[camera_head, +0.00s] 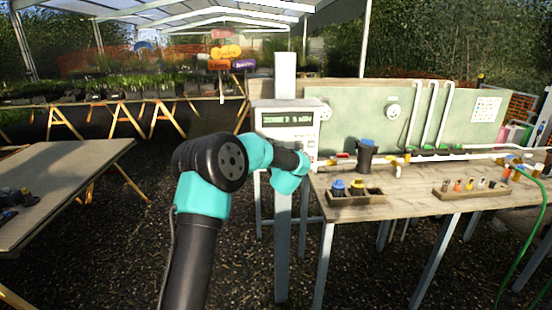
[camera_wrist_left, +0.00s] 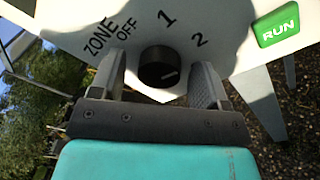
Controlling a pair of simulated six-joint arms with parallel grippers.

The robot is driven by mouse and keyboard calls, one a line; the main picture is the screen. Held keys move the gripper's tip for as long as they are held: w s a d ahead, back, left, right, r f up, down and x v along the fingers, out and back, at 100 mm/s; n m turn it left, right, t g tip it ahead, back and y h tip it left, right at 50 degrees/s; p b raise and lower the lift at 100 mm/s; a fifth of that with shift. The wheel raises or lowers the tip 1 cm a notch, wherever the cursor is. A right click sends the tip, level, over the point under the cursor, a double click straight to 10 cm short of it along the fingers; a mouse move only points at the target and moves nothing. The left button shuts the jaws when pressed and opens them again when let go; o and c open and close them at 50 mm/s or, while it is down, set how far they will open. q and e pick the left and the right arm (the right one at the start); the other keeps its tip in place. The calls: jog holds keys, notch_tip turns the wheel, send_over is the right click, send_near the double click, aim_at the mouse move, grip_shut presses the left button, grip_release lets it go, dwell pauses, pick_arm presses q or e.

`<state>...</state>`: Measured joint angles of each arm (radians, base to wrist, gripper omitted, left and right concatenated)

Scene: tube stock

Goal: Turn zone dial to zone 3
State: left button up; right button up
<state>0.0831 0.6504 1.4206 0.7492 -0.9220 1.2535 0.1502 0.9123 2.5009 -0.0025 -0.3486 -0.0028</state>
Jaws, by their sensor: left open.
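The zone dial (camera_wrist_left: 158,67) is a round black knob on the white panel of the control box. Printed around it are ZONE, OFF, 1 and 2; no 3 shows in the wrist view. A short light mark on the knob points toward the right, past the 2. My left gripper (camera_wrist_left: 160,80) is open, with one finger on each side of the dial; gaps show between fingers and knob. In the head view my left arm reaches the control box (camera_head: 309,109) on its post, and the dial is hidden there.
A green RUN button (camera_wrist_left: 277,25) is right of the dial. A wooden workbench (camera_head: 420,196) with a tray of fittings (camera_head: 357,199) stands right of the box. Another table (camera_head: 60,180) is at the left. Gravel floor lies between them.

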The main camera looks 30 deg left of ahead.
pick_arm(q)
jog(key=c, duration=0.9)
jog(key=shift+m, duration=0.5)
jog(key=m, duration=0.9)
jog(key=shift+f+t, duration=0.1)
jog(key=shift+t, duration=0.3)
jog(key=o, duration=0.9)
